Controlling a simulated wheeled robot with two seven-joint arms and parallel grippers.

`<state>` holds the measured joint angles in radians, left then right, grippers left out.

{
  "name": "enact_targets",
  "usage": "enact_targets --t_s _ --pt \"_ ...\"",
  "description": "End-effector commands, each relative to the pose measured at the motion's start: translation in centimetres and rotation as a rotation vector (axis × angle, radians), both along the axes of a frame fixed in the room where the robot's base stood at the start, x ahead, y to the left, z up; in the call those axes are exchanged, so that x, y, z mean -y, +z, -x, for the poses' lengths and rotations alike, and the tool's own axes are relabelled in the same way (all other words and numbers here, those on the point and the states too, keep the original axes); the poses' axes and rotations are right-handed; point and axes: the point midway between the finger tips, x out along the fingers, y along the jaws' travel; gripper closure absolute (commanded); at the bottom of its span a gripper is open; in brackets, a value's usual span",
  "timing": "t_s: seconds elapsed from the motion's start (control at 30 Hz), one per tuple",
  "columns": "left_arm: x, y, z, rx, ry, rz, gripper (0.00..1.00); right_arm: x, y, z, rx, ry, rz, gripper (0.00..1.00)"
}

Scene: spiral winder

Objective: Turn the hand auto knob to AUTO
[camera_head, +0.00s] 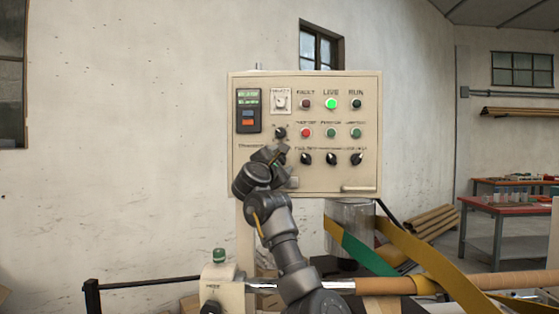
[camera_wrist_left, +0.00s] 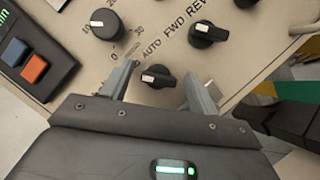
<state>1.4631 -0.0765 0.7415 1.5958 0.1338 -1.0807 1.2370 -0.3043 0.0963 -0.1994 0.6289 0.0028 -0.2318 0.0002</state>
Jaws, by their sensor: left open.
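The hand auto knob (camera_wrist_left: 158,76) is black with a white mark at its left end in the left wrist view. The printed word AUTO (camera_wrist_left: 152,48) is just above it; the HAND label is not readable. My left gripper (camera_wrist_left: 161,71) is open, with one finger on each side of the knob. I cannot tell whether the fingers touch it. In the head view my left gripper (camera_head: 268,155) is in front of the beige control panel (camera_head: 330,184) and hides this knob. My right gripper is not in view.
A dial (camera_wrist_left: 107,24) with numbers and a FWD REV knob (camera_wrist_left: 207,35) are close by. The panel also has a small display unit (camera_head: 248,110), a lit green LIVE lamp (camera_head: 331,103) and several buttons. A winding bar (camera_head: 385,286) crosses below the panel.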

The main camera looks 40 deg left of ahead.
Motion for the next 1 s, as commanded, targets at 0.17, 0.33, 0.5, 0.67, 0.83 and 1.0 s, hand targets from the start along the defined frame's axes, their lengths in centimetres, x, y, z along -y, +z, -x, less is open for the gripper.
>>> enact_targets --t_s 0.17,0.33,0.5,0.67,0.83,1.0 --pt "-0.02 -0.01 0.04 0.0 0.001 0.0 0.49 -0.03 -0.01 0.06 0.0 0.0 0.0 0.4" --pt "-0.03 -0.02 0.05 0.0 0.001 0.0 0.71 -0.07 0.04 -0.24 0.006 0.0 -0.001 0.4" --pt "-0.02 -0.04 0.04 -0.001 0.0 0.0 0.85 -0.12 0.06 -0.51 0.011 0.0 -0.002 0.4" --pt "-0.05 -0.02 0.04 -0.012 0.0 -0.014 0.85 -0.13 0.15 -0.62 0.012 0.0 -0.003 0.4" --pt "-0.14 0.04 0.08 -0.052 0.002 -0.065 0.85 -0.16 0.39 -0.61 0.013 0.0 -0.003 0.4" --pt "-0.18 0.13 0.09 -0.126 0.002 -0.163 0.85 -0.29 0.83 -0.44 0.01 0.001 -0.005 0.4"
